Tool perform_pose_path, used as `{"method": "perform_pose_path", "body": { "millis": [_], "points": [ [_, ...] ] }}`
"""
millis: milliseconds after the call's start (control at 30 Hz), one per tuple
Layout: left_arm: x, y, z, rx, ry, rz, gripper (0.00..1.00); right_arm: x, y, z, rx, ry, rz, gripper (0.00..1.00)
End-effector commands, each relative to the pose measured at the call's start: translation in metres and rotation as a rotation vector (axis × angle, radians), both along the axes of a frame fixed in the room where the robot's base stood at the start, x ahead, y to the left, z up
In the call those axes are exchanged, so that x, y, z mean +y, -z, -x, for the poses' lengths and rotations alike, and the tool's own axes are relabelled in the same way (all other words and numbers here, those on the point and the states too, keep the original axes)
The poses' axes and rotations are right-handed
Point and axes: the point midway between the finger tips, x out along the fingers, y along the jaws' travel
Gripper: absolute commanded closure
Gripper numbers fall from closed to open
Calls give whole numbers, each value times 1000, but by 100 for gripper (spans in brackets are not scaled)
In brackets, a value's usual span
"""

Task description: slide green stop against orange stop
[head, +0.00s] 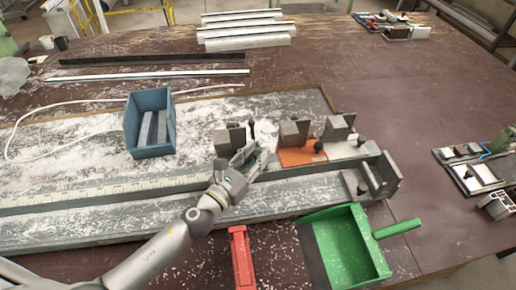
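The orange stop (303,153) sits on the rail at the right part of the bench fixture, with grey clamp blocks behind it. I cannot make out a green stop on the rail; it may be hidden behind my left gripper. My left gripper (251,156) reaches in from the lower left and is over the rail, a short way left of the orange stop. Its fingers overlap the grey parts behind, so I cannot tell whether they are open or hold something. My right gripper is not in view.
Grey clamp blocks (338,128) stand along the back, and an end block (374,180) stands at the right. A blue bin (134,132) stands at the left on the dusty board. A green dustpan (345,245) and a red tool (241,258) lie in front.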

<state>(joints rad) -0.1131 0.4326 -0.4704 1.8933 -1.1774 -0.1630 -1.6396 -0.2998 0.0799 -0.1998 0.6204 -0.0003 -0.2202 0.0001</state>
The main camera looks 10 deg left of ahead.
Motion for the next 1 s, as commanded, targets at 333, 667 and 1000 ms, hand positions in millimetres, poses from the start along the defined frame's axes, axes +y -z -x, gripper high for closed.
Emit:
{"method": "perform_pose_path", "body": {
  "millis": [333, 667, 1000],
  "points": [
    [-6, 0, -12, 0, 2, 1, 71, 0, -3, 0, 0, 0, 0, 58],
    [-5, 0, -12, 0, 1, 0, 98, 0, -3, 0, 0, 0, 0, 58],
    [-12, -1, -15, 1, 1, 3, 100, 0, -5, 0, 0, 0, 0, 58]
  ]
}}
